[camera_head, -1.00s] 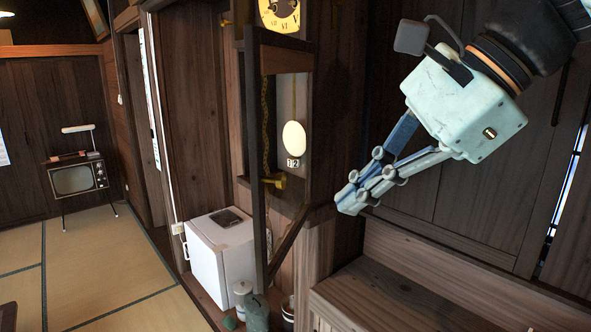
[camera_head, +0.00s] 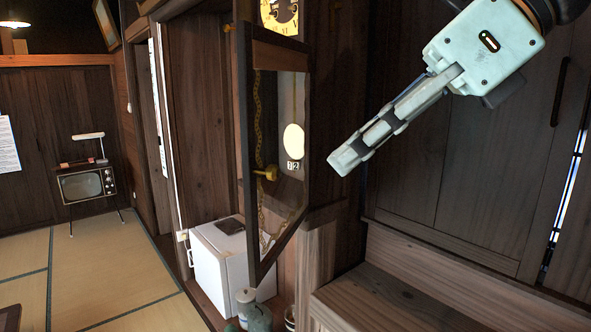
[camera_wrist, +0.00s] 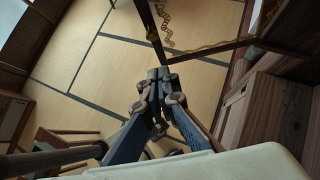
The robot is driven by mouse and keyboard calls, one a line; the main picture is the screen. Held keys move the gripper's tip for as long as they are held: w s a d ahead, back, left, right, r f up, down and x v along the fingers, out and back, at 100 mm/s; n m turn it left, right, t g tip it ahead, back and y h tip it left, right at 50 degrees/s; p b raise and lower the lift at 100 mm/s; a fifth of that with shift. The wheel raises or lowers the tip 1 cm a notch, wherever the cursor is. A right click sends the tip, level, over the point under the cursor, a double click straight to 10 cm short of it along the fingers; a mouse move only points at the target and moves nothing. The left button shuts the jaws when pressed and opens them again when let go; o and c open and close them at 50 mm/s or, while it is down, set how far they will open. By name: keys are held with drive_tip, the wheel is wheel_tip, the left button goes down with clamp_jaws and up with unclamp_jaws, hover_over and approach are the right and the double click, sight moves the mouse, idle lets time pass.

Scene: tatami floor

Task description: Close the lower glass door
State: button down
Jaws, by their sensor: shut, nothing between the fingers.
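The lower glass door (camera_head: 248,160) of the wall clock is a dark wooden frame with glass and gold ornament, and a brass knob (camera_head: 265,173). It stands swung open, out from the clock case. The clock's yellow dial (camera_head: 281,14) and round pendulum (camera_head: 293,139) show above and behind it. My gripper (camera_head: 343,164) is shut and empty, to the right of the door and apart from it in the head view. In the wrist view the shut fingertips (camera_wrist: 157,76) point toward the dark frame (camera_wrist: 154,33), with gold ornament beside it; I cannot tell the gap.
A white box-like cabinet (camera_head: 219,258) and small containers (camera_head: 254,310) stand below the door. A wooden step (camera_head: 385,290) is at the lower right. A television (camera_head: 87,184) stands far left. The tatami floor (camera_head: 105,260) has free room.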

drive_tip(key=a, duration=0.1)
drive_tip(key=w+a+f, duration=0.1)
drive_tip(key=a, duration=0.1)
drive_tip(key=w+a, duration=0.1)
drive_tip(key=a, duration=0.1)
drive_tip(key=shift+w+f, duration=0.1)
drive_tip(key=shift+f, duration=0.1)
drive_tip(key=shift+a, duration=0.1)
